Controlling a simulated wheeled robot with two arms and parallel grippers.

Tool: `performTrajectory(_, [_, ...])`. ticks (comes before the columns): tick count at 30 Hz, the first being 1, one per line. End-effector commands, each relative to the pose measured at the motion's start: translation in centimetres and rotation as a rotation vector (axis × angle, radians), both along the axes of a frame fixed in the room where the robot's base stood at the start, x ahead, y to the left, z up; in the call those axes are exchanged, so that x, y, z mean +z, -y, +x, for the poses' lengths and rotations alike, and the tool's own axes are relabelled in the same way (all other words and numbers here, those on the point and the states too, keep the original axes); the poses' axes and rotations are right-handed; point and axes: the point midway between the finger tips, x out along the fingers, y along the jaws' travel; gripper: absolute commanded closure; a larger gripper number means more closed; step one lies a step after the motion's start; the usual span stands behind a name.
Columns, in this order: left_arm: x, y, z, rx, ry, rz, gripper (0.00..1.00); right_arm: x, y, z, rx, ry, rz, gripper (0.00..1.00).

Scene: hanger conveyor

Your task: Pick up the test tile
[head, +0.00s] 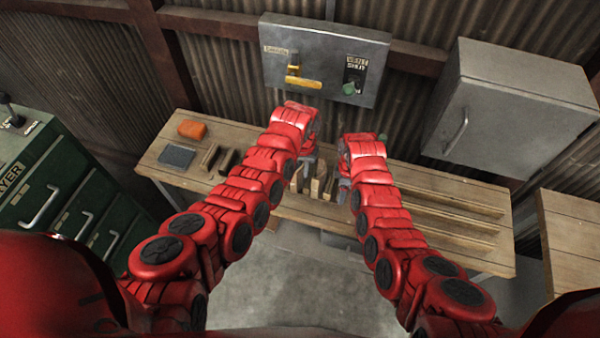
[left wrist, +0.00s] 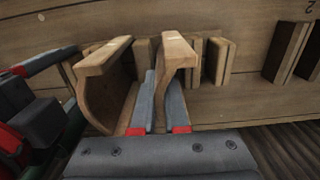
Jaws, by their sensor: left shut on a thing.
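My left gripper (left wrist: 163,106) is shut on an upright wooden piece with a curved profile (left wrist: 180,48), whose top stands out above the fingers. In the head view my left gripper (head: 308,158) is over the bench. A similar, wider curved wooden piece (left wrist: 105,57) stands just left of it in the left wrist view. My right gripper (head: 345,168) is close by on the right; in the left wrist view its two fingers look spread apart at the left edge. I cannot tell which piece is the test tile.
Several wooden pieces (left wrist: 221,60) stand on the wooden bench (head: 165,143). A blue-grey pad (head: 177,156) and an orange block (head: 192,129) lie at its left. Long wooden strips (head: 450,215) lie at its right. A grey panel (head: 330,45) and a cabinet (head: 520,95) hang behind.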

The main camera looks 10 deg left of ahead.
Motion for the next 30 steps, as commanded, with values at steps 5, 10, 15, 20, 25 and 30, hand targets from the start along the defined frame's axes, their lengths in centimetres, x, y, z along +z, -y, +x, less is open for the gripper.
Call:
performTrajectory(5, [0.0,0.0,0.0,0.000,0.001,0.000,1.00,0.0,0.0,0.0,0.000,0.000,0.000,0.89])
performTrajectory(10, [0.0,0.0,0.0,0.000,0.001,0.000,1.00,0.0,0.0,0.0,0.000,0.000,0.000,0.89])
performTrajectory(15, [0.1,0.0,0.0,0.000,0.001,0.000,1.00,0.0,0.0,0.0,0.000,0.000,0.000,0.89])
performTrajectory(20, [1.1,0.1,0.1,0.000,0.005,-0.001,1.00,0.0,0.0,0.0,0.000,0.000,0.000,0.89])
performTrajectory(25, [3.7,0.1,0.3,0.002,0.010,-0.003,1.00,0.0,0.0,0.0,0.000,0.000,0.000,0.89])
performTrajectory(30, [7.0,0.1,0.2,0.001,0.006,-0.002,1.00,0.0,0.0,0.0,0.000,0.000,0.000,0.89])
